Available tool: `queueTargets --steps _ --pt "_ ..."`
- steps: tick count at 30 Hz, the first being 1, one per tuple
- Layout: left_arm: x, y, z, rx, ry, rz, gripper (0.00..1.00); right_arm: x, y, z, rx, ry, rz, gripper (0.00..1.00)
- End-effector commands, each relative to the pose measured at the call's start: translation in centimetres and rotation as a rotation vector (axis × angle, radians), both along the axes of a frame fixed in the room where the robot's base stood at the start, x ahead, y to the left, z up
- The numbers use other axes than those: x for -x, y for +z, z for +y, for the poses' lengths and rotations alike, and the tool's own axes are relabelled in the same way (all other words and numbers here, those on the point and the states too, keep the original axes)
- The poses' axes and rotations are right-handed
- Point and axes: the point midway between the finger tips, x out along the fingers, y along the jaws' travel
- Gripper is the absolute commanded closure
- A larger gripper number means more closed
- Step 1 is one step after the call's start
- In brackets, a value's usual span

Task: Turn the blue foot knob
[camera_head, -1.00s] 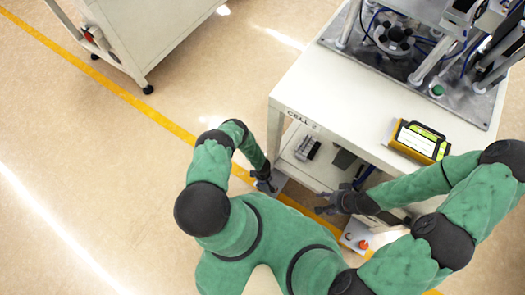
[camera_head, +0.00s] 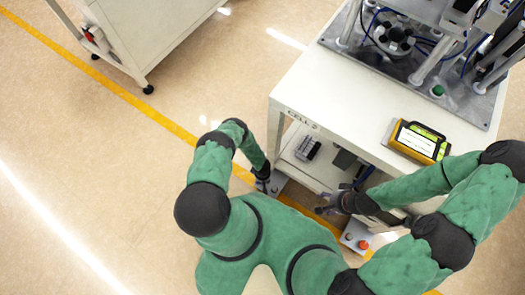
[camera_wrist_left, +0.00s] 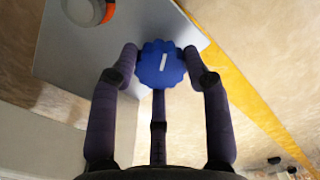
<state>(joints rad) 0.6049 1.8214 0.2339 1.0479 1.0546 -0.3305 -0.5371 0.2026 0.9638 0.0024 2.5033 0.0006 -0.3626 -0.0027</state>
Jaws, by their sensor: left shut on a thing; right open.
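The blue foot knob (camera_wrist_left: 161,64) has a scalloped rim and a white line mark on its face, seen in the left wrist view. It sits near the edge of a grey plate (camera_wrist_left: 125,35). My left gripper (camera_wrist_left: 161,70) has its three fingers closed around the knob, two at its sides and one at its near edge. In the head view, my left gripper (camera_head: 263,185) is low beside the table's left front leg and the knob cannot be made out. My right gripper (camera_head: 328,204) is open and empty in front of the table's lower shelf.
The white table (camera_head: 330,105) carries machinery and a yellow-framed device (camera_head: 418,142). A small box with an orange-red button (camera_head: 362,244) lies low near my right arm. A white cabinet (camera_head: 150,35) stands at upper left. The floor at left is clear.

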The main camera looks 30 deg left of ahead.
Motion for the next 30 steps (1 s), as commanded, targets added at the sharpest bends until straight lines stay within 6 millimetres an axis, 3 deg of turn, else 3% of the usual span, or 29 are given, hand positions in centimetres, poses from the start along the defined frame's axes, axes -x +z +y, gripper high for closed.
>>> queueTargets --steps 5,6,8,20,30 --pt "0.2 -0.1 -0.3 0.004 0.000 0.003 0.85 0.0 0.0 0.0 0.000 0.000 0.000 0.46" --pt "0.2 -0.1 -0.3 0.004 0.000 0.003 0.44 0.0 0.0 0.0 0.000 0.000 0.000 0.46" --pt "0.2 -0.1 -0.3 0.004 0.000 0.003 0.29 0.0 0.0 0.0 0.000 0.000 0.000 0.46" --pt "0.1 0.1 -0.1 0.002 0.002 0.001 0.29 0.0 0.0 0.0 0.000 0.000 0.000 0.46" --pt "0.0 3.0 -0.1 0.001 0.000 0.000 0.29 0.0 0.0 0.0 0.000 0.000 0.000 0.46"
